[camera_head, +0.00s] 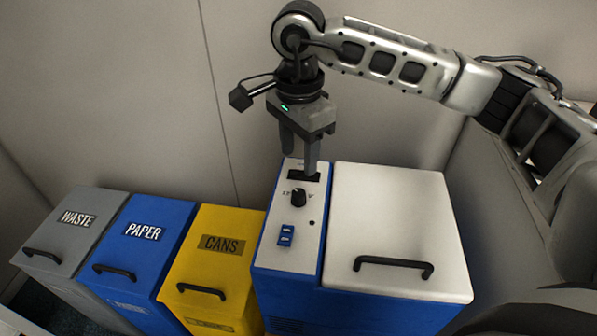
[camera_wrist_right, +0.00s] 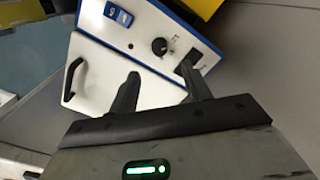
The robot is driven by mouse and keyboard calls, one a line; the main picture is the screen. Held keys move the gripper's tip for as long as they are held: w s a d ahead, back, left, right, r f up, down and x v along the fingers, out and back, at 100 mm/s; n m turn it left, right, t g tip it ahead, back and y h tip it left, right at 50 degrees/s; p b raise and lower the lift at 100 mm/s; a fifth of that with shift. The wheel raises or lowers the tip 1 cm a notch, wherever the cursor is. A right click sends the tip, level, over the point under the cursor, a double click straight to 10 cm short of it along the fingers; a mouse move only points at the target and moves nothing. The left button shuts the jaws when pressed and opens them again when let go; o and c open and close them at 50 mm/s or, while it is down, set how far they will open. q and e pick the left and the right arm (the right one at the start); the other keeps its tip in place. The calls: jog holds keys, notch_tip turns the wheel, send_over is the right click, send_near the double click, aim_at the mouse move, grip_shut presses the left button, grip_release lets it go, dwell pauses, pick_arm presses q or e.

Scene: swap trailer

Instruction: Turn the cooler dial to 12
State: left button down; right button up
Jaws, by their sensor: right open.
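The blue cooler (camera_head: 345,305) has a white control panel (camera_head: 288,255) on its top left. A black dial (camera_head: 298,197) sits on the panel; its numbers are too small to read. A dark display (camera_head: 318,178) lies behind the dial, partly hidden by a finger. My right gripper (camera_head: 300,162) points down, open and empty, above the panel's back edge, behind the dial. In the right wrist view the dial (camera_wrist_right: 160,46) shows beyond and between the open fingertips (camera_wrist_right: 159,72), apart from them. My left gripper is not in view.
The cooler's white lid (camera_head: 395,200) with a black handle (camera_head: 393,264) is closed, right of the panel. Blue switches (camera_head: 286,234) sit in front of the dial. Yellow CANS (camera_head: 215,265), blue PAPER (camera_head: 150,255) and grey WASTE (camera_head: 70,240) bins stand left. A wall rises behind.

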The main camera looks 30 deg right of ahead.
notch_tip(320, 180, up, 7)
dwell(0.7)
